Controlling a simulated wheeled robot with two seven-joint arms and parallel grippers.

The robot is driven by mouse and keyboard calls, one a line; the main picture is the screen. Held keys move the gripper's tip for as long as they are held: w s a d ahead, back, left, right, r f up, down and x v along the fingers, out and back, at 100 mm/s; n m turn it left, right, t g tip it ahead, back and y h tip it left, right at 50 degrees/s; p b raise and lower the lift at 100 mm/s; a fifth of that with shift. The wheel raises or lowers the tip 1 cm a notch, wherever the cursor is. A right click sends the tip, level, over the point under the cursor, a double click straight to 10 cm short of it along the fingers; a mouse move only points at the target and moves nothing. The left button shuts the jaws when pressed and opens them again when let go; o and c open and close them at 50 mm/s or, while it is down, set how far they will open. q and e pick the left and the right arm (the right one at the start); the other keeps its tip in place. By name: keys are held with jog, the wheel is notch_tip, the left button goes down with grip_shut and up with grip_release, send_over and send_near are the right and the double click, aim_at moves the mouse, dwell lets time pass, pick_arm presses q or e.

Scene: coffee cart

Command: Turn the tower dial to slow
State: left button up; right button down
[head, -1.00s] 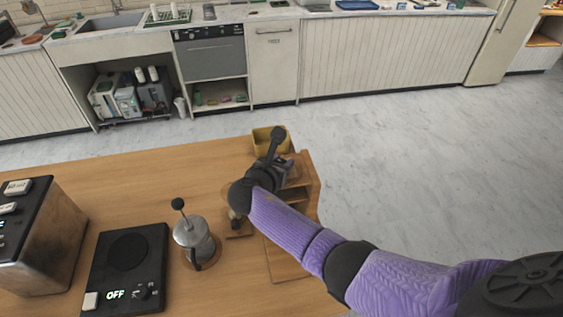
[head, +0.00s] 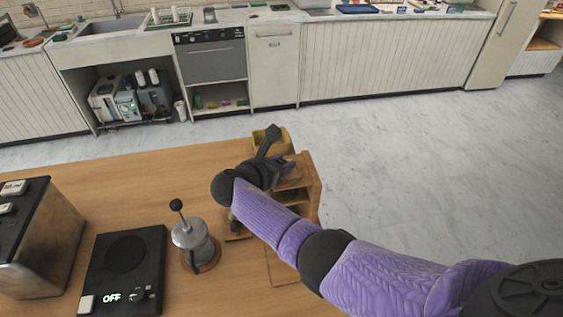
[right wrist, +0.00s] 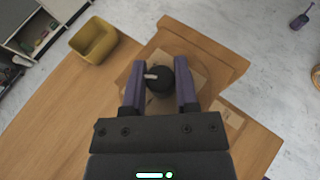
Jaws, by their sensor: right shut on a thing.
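The tower dial (right wrist: 163,79) is a round black knob with a pale pointer mark, which points left in the right wrist view. It sits on the wooden tower (right wrist: 205,48), which also stands at the table's right end in the head view (head: 309,185). My right gripper (right wrist: 160,77) is shut on the dial, one purple finger on each side. In the head view the right gripper (head: 284,168) is over the tower's top, and its wrist hides the dial there. I cannot read any speed marking. My left gripper is not in view.
A yellow bin (head: 262,139) stands beside the tower. A French press (head: 192,238) stands nearer on the wooden table (head: 120,200). A black scale reading OFF (head: 125,262) and a metal machine (head: 45,240) are at left. Open floor lies beyond the table.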

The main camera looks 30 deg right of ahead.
jog(key=shift+c, duration=1.8)
grip_release()
jog(key=p+v, duration=0.2)
jog(key=v, duration=0.8)
